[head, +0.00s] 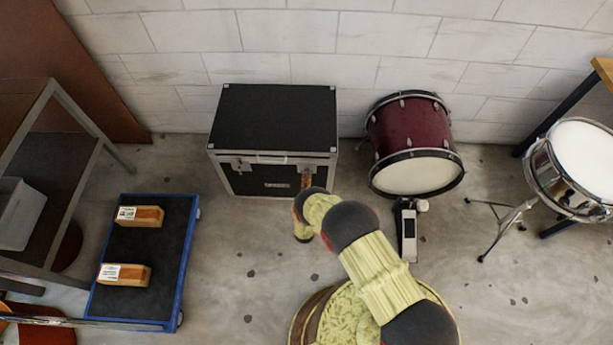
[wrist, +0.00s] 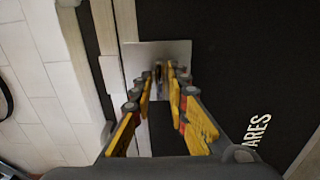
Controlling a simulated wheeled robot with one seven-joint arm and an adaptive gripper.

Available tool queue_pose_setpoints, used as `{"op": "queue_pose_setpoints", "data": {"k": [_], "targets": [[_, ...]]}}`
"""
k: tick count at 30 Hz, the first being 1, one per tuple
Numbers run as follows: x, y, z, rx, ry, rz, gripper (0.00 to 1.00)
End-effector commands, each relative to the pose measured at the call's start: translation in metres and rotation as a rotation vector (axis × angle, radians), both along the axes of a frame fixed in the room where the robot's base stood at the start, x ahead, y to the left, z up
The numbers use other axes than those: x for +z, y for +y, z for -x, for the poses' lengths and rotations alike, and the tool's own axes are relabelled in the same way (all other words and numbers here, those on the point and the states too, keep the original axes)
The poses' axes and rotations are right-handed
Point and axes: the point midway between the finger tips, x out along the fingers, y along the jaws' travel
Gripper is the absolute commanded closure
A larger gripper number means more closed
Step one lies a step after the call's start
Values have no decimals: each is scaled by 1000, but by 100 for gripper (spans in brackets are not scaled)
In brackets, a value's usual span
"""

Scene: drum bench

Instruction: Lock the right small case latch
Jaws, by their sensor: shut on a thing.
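The small case (head: 275,125) is a black box with metal edges standing on the floor by the wall. Its left latch (head: 240,166) shows on the front face. The right latch, a metal plate with a small dark turn piece, shows in the wrist view (wrist: 137,58); in the head view my gripper and wrist largely cover it. My gripper (wrist: 165,72) has its yellow fingers closed on the right latch's turn piece; its fingers also show against the case front in the head view (head: 306,180). Whether the latch is locked cannot be told.
A red bass drum (head: 415,130) with a pedal (head: 408,235) stands right of the case. A snare drum (head: 582,155) on a stand is farther right. A blue-edged dolly (head: 180,260) with two wooden blocks lies left. Bare floor lies between dolly and case.

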Motion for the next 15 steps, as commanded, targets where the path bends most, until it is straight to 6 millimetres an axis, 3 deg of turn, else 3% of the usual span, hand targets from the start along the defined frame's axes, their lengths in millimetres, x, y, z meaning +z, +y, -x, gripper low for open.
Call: {"op": "queue_pose_setpoints", "data": {"k": [8, 15], "targets": [[-2, 0, 0, 1, 5, 55, 100], [-4, 0, 0, 1, 10, 208, 100]]}}
